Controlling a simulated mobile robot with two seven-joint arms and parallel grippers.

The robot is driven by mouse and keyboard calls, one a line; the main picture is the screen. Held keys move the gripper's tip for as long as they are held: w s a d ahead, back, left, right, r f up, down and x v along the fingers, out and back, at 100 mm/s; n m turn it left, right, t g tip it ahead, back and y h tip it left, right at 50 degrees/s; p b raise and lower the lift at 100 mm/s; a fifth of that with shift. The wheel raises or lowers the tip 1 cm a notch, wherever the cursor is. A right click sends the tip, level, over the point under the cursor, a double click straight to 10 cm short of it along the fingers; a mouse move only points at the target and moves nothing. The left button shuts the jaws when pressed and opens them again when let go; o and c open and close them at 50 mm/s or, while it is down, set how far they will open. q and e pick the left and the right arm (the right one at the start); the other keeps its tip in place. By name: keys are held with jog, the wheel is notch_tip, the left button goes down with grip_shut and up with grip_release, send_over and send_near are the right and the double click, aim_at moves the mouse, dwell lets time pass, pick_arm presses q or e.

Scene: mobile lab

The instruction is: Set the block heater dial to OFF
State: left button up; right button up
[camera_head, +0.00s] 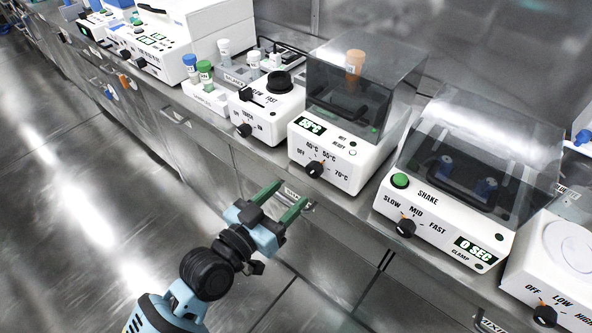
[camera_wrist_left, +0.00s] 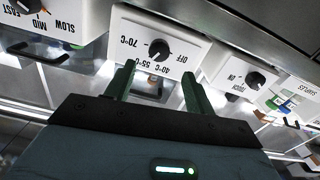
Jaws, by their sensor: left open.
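The block heater (camera_head: 326,150) is a white box with a smoky clear cover, standing on the bench in the middle of the head view. Its black dial (camera_head: 315,169) sits on the front face among the marks OFF, 40°C, 55°C and 70°C. The dial also shows upside down in the left wrist view (camera_wrist_left: 158,49); its exact setting is hard to read. A small green display and a green light are lit on the front. My left gripper (camera_head: 291,192) is open and empty, its green fingers apart in front of and below the dial, not touching it. My right gripper is not in view.
A shaker (camera_head: 450,190) with a SLOW, MID, FAST dial stands to the right. A small mixer (camera_head: 266,108) with a black knob stands to the left. Drawer handles project from the cabinet front below the bench. The floor at left is clear.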

aim_at(311, 172)
pick_arm(q)
jog(key=x, duration=0.7)
jog(key=shift+w+d+r, duration=0.1)
jog(key=shift+w+d, duration=0.15)
jog(key=shift+d, duration=0.05)
jog(key=c, duration=1)
